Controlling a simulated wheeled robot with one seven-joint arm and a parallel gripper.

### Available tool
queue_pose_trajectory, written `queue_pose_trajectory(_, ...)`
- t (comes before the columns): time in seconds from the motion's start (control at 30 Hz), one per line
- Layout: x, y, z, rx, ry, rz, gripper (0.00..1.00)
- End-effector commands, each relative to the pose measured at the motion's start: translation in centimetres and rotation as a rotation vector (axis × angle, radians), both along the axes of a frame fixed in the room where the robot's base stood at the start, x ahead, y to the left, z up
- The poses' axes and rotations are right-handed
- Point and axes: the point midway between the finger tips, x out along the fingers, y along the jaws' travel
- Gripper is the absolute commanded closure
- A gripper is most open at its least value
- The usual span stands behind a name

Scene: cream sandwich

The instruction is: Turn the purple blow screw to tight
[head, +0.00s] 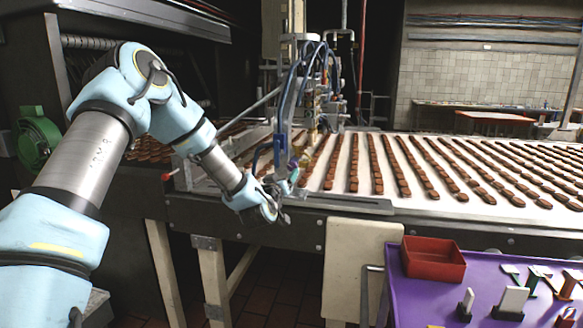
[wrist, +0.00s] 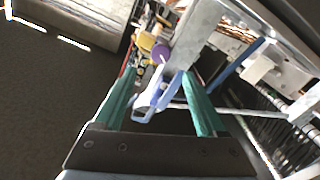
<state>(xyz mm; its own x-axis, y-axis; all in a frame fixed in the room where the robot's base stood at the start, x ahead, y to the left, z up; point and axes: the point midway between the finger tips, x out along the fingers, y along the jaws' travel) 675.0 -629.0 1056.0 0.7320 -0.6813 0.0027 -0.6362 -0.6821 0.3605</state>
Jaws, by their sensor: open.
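The purple blow screw (wrist: 161,52) shows in the wrist view as a small round purple knob, just beyond my fingertips. My gripper (wrist: 161,78) is open there, with one green finger on each side and no screw between them. A pale blue and white fitting (wrist: 150,97) shows in the space between the fingers; I cannot tell whether it touches them. In the head view my gripper (head: 284,196) is at the near edge of the conveyor machine, by its hoses. I cannot clearly make out the screw in that view, nor how tight it is.
The conveyor (head: 345,160) carries rows of brown biscuits to the right. Blue hoses (head: 290,85) and metal fittings stand close behind my gripper. A purple cart (head: 420,300) with a red tray (head: 433,258) stands at front right. The floor in front of the machine is clear.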

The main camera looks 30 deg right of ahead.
Motion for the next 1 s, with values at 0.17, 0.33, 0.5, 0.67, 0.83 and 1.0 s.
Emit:
queue_pose_trajectory(0.17,2.5,-2.3,0.4,-0.001,0.002,0.001,0.26)
queue_pose_trajectory(0.33,4.7,-4.3,0.3,0.000,0.001,0.002,0.26)
queue_pose_trajectory(0.5,6.0,-5.6,0.2,0.001,0.001,-0.001,0.26)
queue_pose_trajectory(0.67,6.5,-6.1,0.1,0.002,0.001,-0.001,0.26)
queue_pose_trajectory(0.83,6.6,-6.1,0.0,0.002,0.001,-0.001,0.26)
queue_pose_trajectory(1.0,6.6,-6.1,0.0,0.002,0.001,-0.001,0.34)
